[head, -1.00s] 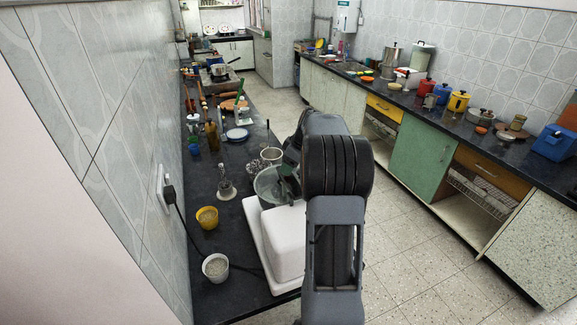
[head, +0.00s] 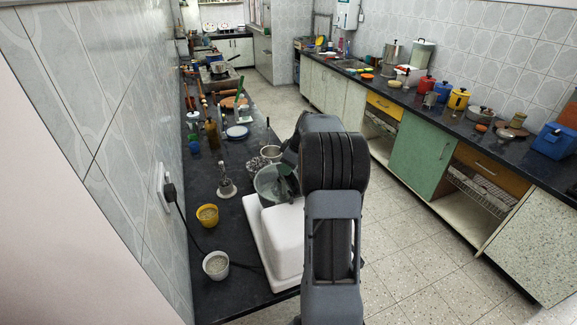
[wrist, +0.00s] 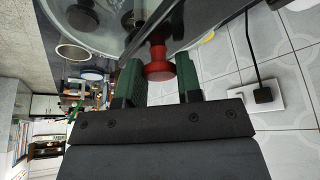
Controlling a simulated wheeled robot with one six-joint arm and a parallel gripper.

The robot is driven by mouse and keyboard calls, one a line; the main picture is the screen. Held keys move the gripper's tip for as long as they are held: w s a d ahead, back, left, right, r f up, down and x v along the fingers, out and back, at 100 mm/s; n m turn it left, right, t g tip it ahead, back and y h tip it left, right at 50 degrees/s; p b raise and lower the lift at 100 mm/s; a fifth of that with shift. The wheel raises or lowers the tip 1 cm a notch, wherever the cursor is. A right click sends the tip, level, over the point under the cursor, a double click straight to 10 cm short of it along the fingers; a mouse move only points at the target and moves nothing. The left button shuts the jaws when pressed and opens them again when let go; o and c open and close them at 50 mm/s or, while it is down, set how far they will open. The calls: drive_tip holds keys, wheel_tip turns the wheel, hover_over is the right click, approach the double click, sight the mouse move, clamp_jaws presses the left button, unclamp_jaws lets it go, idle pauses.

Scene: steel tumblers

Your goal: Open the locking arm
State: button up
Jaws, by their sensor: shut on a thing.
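A white tabletop grinder (head: 283,245) stands on the near dark counter, with a steel drum (head: 263,187) on top. In the wrist view the drum's clear lid or rim (wrist: 85,22) is at the upper left. A dark metal bar (wrist: 200,28) runs across it at a slant, likely the locking arm. A red knob (wrist: 158,70) sits beside this bar, between my gripper's two green fingers. My gripper (wrist: 158,78) is shut on the red knob. In the head view my own arm hides most of the gripper and the knob.
A yellow cup (head: 208,215) and a white cup (head: 216,265) stand left of the grinder, near a black cable. The tiled wall borders the left; the floor is clear at right.

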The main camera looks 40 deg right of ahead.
clamp_jaws()
